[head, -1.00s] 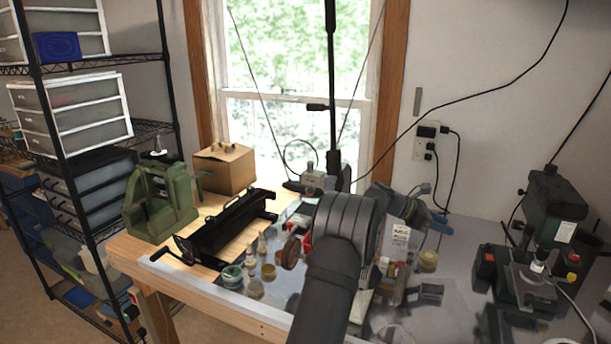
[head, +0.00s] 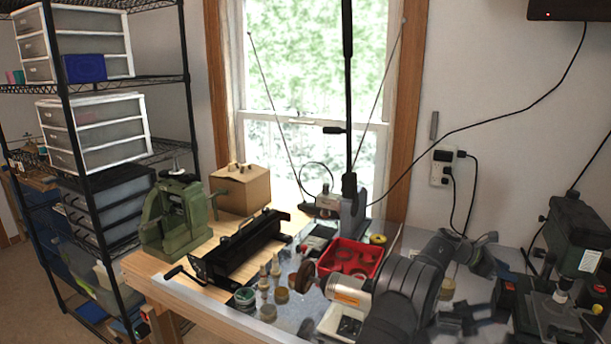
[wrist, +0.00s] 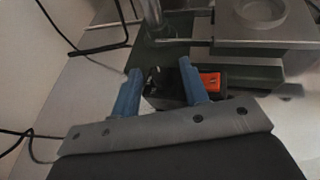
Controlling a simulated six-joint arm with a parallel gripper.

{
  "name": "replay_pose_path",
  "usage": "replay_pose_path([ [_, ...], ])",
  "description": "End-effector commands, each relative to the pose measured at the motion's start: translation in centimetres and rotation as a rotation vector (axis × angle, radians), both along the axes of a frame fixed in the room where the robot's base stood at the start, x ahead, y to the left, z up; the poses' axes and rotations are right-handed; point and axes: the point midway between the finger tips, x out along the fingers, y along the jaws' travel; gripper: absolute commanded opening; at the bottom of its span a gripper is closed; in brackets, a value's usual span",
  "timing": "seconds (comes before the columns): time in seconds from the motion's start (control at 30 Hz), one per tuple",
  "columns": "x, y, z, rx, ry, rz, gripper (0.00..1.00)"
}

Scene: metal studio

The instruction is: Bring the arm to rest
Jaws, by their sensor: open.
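My gripper (wrist: 160,84) shows in the wrist view with its two blue fingers apart and nothing between them. Beyond the fingertips is a black machine part with an orange-red switch (wrist: 211,82), below a grey metal plate with a round recess (wrist: 262,12). In the head view my dark arm reaches over the right part of the bench, and its links hide part of the bench top.
A red bin (head: 378,250) holding round parts stands left of my arm, with small jars (head: 245,296) nearby. A dark green machine (head: 575,240) stands at the right. A green press (head: 172,215) and cardboard box (head: 243,188) stand at the left.

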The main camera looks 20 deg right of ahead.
Motion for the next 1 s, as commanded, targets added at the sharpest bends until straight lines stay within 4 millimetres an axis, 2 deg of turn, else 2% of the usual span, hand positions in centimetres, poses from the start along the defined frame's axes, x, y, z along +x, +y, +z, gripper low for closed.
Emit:
replay_pose_path([
  [0.47, 0.3, 0.4, 0.3, 0.000, 0.000, 0.000, 0.41],
  [0.67, 1.6, 2.8, 1.5, -0.001, 0.000, 0.003, 0.41],
  [1.0, 4.4, 8.5, 4.1, -0.001, 0.000, 0.002, 0.41],
])
